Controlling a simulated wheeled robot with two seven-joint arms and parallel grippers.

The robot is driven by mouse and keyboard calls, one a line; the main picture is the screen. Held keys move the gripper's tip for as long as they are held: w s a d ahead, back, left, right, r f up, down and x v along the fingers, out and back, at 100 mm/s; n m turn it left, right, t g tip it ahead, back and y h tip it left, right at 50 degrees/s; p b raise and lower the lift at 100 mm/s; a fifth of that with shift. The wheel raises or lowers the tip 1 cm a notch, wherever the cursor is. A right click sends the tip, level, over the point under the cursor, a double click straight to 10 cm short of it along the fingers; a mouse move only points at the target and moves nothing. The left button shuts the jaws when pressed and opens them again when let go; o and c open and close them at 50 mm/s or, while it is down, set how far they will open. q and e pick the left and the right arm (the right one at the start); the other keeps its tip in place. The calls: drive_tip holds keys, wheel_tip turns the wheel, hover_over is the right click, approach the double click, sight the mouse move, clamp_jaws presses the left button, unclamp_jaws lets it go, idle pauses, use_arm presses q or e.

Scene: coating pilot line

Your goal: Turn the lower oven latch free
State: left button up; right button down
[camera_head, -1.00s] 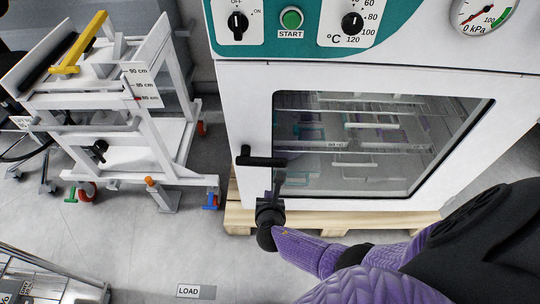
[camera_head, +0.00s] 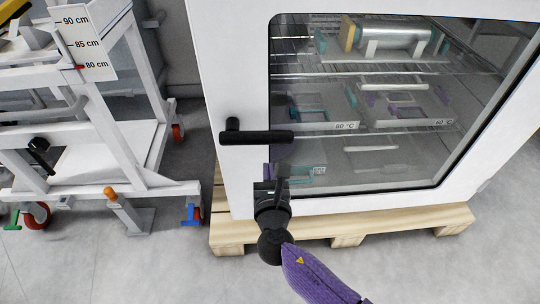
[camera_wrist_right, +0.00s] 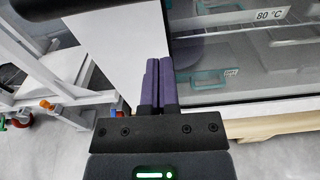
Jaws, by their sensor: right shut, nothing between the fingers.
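The black oven latch (camera_head: 262,137) sits on the white door frame left of the window, its bar pointing right, roughly level. My right gripper (camera_head: 277,174) is just below the bar in the head view, shut and empty. In the right wrist view its purple fingers (camera_wrist_right: 158,68) are together, pointing up at the white door edge. A dark bar, apparently the latch (camera_wrist_right: 92,5), crosses the top of that view. I cannot tell whether the fingers touch it. My left gripper is not in view.
The oven window (camera_head: 380,170) shows wire shelves and trays with 80 °C labels. The oven stands on a wooden pallet (camera_head: 310,229). A white wheeled frame (camera_head: 150,150) with a height scale (camera_head: 84,45) stands at left. Grey floor in front is open.

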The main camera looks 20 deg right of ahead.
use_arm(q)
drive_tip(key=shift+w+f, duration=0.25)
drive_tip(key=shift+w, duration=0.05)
use_arm(e)
drive_tip(key=w+r, duration=0.1)
drive_tip(key=w+d+r, duration=0.1)
drive_tip(key=r, duration=0.1)
drive_tip(key=shift+w+r, duration=0.25)
drive_tip(key=shift+w, duration=0.05)
drive_tip(key=r+p, duration=0.1)
drive_tip(key=p, duration=0.1)
drive_tip(key=shift+r+p, duration=0.3)
drive_tip(key=shift+r, duration=0.1)
drive_tip(key=shift+r+n+p, duration=0.1)
drive_tip(key=shift+n+p, duration=0.2)
drive_tip(key=shift+f, duration=0.25)
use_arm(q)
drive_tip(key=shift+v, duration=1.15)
